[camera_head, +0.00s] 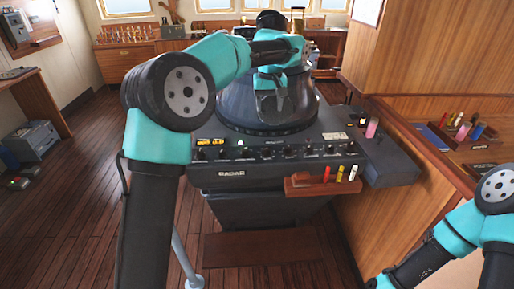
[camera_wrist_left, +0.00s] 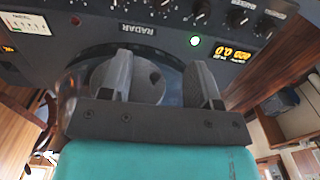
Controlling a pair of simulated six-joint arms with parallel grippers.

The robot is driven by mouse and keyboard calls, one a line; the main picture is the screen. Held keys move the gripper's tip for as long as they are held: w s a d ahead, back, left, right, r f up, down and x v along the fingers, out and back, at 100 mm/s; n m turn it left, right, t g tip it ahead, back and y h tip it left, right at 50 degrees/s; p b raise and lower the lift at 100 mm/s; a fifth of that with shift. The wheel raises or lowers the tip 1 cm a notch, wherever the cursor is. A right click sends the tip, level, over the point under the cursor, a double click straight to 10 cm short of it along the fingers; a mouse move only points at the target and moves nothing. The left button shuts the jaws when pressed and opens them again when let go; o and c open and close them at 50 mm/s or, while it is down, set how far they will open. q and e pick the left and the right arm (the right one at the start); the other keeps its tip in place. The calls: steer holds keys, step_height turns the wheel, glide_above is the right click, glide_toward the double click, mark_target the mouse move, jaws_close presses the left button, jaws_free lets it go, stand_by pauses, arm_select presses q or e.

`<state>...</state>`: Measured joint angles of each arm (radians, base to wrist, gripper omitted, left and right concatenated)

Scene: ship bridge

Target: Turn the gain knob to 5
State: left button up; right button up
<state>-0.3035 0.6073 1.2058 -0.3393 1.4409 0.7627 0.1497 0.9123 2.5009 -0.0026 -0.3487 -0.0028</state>
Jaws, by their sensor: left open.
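The radar console (camera_head: 231,174) stands ahead with a row of dark knobs (camera_head: 266,152) along its front panel. The labels are too small to tell which is the gain knob or its setting. My left gripper (camera_head: 272,103) is open and points down above the console's round hood, behind the knob row. In the left wrist view, my left gripper (camera_wrist_left: 163,82) has its fingers apart, with a dark round shape between and beyond them. Several knobs (camera_wrist_left: 236,18) show there along the top edge, apart from the fingers. My right arm is at the lower right; its gripper is out of view.
A yellow digital readout (camera_head: 211,142) and a green light (camera_head: 240,143) sit on the panel's left part. A small rack (camera_head: 310,187) with red, yellow and white sticks juts from the console's front. A wooden counter (camera_head: 420,160) holding small items stands to the right.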

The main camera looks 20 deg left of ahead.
mark_target(267, 148)
arm_select(q)
steer(key=shift+a+r, duration=0.15)
step_height(267, 148, down, 18)
steer(key=shift+r, duration=0.25)
stand_by(0.7)
steer(key=shift+c, duration=0.2)
steer(key=c, duration=0.9)
